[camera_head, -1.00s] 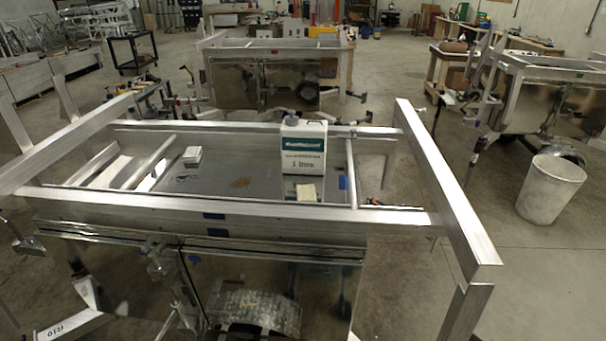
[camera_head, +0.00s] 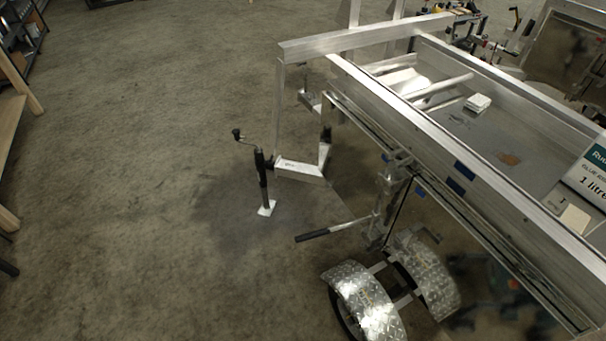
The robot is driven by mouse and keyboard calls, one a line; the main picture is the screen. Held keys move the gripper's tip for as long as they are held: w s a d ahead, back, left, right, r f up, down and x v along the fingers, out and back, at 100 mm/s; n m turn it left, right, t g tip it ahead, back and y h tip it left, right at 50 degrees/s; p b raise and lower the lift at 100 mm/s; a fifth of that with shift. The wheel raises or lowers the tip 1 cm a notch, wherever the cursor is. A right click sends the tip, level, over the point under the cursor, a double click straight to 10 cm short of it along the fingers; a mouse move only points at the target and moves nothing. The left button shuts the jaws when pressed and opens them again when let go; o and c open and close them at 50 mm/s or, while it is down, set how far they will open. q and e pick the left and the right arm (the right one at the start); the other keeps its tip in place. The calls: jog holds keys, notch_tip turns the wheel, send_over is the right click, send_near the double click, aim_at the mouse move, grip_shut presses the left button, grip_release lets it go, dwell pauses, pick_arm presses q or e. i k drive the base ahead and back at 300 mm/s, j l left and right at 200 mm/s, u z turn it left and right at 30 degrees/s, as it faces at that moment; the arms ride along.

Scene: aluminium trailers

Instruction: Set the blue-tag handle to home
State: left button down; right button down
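A lever handle (camera_head: 338,228) with a black grip sticks out to the left from the side of the aluminium trailer (camera_head: 430,110), above the wheels. It slopes slightly down toward its grip end. Small blue patches (camera_head: 455,187) show on the trailer's side rail, and a smaller blue patch (camera_head: 420,191) shows lower, to the right of the lever mount. I cannot tell which handle carries the blue tag. A black crank handle (camera_head: 240,136) tops the jack post (camera_head: 264,182) at the trailer's left end. Neither of my grippers is in view.
Diamond-plate fenders (camera_head: 370,305) stick out below the lever. A white bottle (camera_head: 590,170) and white blocks (camera_head: 478,102) sit in the trailer bed. Open concrete floor (camera_head: 130,200) spreads to the left. A wooden bench (camera_head: 12,130) stands at the far left edge.

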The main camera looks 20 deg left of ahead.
aim_at(374, 218)
jog(key=u, duration=0.2)
jog(key=z, duration=1)
jog(key=j+z, duration=0.4)
jog(key=j, duration=0.15)
jog(key=j+z, duration=0.4)
jog(key=j, duration=0.2)
jog(key=j+z, duration=0.35)
jog(key=j, duration=0.2)
jog(key=k+j+z, duration=0.15)
jog(key=j+z, duration=0.25)
jog(key=k+j, duration=0.15)
jog(key=j, duration=0.25)
jog(key=k+j, duration=0.1)
jog(key=j, duration=0.3)
jog(key=k+j, duration=0.15)
jog(key=j, duration=0.25)
jog(key=k+j, duration=0.15)
jog(key=j, duration=0.25)
jog(key=k, duration=0.4)
jog(key=z, duration=0.05)
